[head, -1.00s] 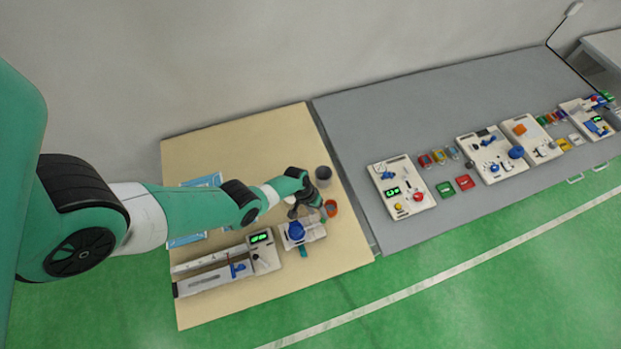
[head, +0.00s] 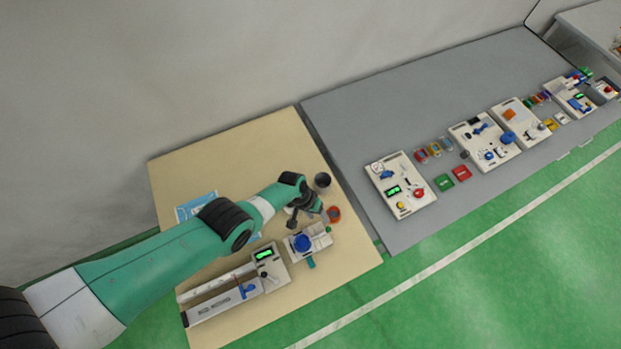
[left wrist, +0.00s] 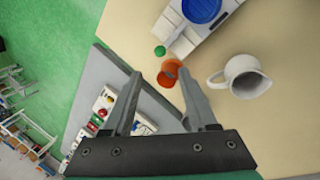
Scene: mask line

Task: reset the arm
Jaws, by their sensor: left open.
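My left arm comes in from the left over the beige table (head: 350,262). The orange cup (left wrist: 169,73) shows past the fingertips, and a white mug (left wrist: 244,77) is to the right of the right finger. My right gripper is in neither view.
A device with a blue round part (head: 303,243) and a long grey device with a green display (head: 264,254) stand at the table's front. A blue-white sheet (head: 196,207) lies partly under my arm. A grey table (head: 400,120) to the right holds several white panels.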

